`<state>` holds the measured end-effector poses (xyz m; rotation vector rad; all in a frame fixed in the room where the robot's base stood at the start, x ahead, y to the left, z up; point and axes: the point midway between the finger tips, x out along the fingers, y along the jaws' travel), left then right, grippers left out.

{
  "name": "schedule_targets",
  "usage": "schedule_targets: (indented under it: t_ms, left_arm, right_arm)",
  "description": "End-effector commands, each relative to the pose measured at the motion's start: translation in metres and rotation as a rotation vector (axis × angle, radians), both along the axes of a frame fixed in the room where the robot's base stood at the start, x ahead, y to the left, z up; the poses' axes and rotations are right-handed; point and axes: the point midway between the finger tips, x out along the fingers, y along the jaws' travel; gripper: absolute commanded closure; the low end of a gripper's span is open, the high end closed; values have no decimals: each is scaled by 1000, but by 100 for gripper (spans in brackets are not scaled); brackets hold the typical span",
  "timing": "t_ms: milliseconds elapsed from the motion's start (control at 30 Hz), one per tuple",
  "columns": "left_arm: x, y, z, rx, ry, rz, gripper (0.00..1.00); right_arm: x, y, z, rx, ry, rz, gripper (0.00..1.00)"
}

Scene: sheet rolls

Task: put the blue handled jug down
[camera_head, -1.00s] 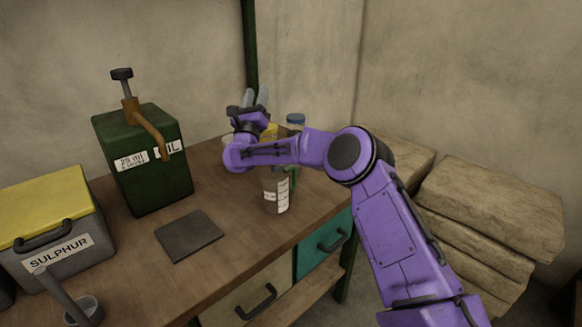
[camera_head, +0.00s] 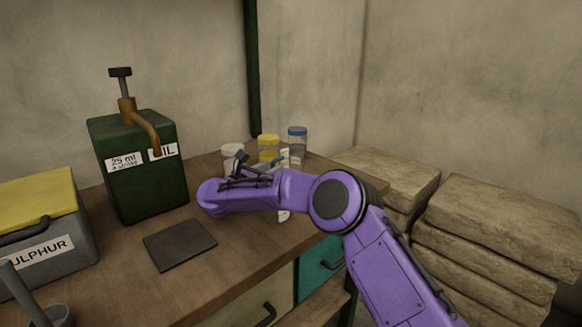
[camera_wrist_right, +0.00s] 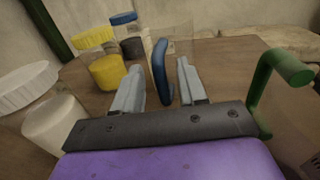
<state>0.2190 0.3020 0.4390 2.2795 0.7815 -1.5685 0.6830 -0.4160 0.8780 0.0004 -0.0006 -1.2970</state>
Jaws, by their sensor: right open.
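The blue handled jug shows in the wrist view as an upright dark blue handle (camera_wrist_right: 160,72) with a clear body (camera_wrist_right: 178,47) behind it. In the head view the jug is mostly hidden behind my right arm; a pale strip (camera_head: 285,156) there may be its label. My right gripper (camera_head: 274,163) is low over the back of the bench. In the wrist view its two grey fingers are open (camera_wrist_right: 160,88), one on each side of the blue handle, with gaps showing. My left gripper is out of view.
A green handle (camera_wrist_right: 262,88) stands close to the right finger. Jars with white (camera_head: 232,150), yellow (camera_head: 268,140) and blue (camera_head: 297,131) lids stand nearby. A green oil can (camera_head: 140,180), dark mat (camera_head: 180,245) and sulphur box (camera_head: 50,240) are further left.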

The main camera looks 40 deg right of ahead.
Motion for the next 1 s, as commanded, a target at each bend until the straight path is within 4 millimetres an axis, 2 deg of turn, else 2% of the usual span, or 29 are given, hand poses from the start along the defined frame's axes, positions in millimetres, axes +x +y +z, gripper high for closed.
schedule_targets:
  t_ms: [100,333,400,467,800,867,1000]
  left_arm:
    - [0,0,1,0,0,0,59]
    - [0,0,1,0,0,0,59]
    - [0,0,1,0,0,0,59]
    - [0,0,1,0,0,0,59]
    - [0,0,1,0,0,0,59]
    - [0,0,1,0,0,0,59]
    - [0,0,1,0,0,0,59]
  right_arm:
    - [4,-13,-1,0,0,0,59]
    - [5,-15,0,-1,0,2,59]
    - [5,-15,0,-1,0,1,82]
    - [5,-15,0,-1,0,1,100]
    - [5,-15,4,-1,-1,1,100]
    - [5,-15,12,-1,-2,1,100]
    - [4,-15,46,-1,-5,0,100]
